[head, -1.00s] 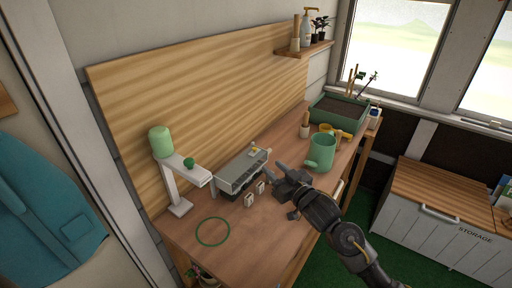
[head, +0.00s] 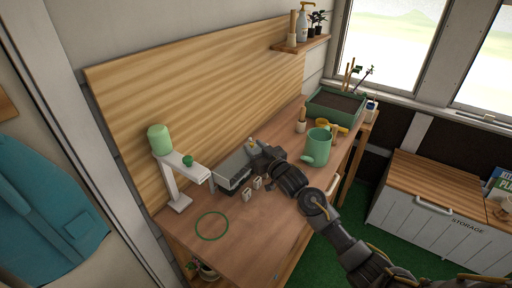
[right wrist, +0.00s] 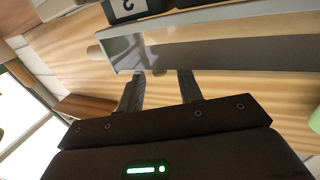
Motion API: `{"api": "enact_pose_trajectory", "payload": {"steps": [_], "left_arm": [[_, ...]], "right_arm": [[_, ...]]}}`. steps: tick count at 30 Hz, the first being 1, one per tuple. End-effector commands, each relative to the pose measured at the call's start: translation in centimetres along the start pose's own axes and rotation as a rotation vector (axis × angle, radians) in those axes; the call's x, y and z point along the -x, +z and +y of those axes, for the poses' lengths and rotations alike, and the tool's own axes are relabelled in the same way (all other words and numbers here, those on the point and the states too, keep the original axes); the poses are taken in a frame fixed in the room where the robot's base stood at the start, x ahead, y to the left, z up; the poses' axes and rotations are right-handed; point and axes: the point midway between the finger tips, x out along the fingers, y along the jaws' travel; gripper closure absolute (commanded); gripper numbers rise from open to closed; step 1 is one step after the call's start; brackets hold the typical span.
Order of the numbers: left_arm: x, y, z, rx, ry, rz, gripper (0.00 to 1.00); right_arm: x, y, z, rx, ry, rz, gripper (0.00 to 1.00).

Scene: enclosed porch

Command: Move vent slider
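The grey vent box (head: 234,170) stands on the wooden bench against the wood backboard. A small pale-yellow piece (head: 251,142) shows at its far right end; I cannot tell whether that is the slider. My right gripper (head: 258,156) is at the box's right end and hides part of it. In the right wrist view, its two dark fingers (right wrist: 160,88) are apart, pointing at the long grey edge of the box (right wrist: 220,50). I cannot tell whether the fingers touch anything. My left gripper is not in view.
Small white blocks (head: 247,194) stand before the box. A white stand with a green jar (head: 159,138) is left of it, and a green ring (head: 212,226) lies in front. A green watering can (head: 318,146) and planter (head: 337,105) stand to the right.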

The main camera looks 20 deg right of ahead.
Motion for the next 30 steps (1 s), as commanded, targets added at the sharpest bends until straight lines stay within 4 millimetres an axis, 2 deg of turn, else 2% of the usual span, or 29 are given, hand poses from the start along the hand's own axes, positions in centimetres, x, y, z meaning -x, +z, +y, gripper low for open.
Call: {"api": "enact_pose_trajectory", "payload": {"steps": [5, 13, 22, 30], "left_arm": [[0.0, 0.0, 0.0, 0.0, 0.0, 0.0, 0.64], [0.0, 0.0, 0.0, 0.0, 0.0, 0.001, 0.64], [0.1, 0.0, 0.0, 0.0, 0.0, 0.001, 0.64], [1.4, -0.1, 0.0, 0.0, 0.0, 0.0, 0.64]], "right_arm": [[0.0, 0.0, 0.0, 0.0, 0.0, 0.0, 0.65], [0.0, 0.0, 0.0, 0.0, 0.0, 0.0, 1.0], [0.1, 0.0, -0.2, -0.001, -0.001, -0.001, 1.0], [1.4, -0.1, -3.2, -0.002, -0.001, -0.003, 1.0]]}}
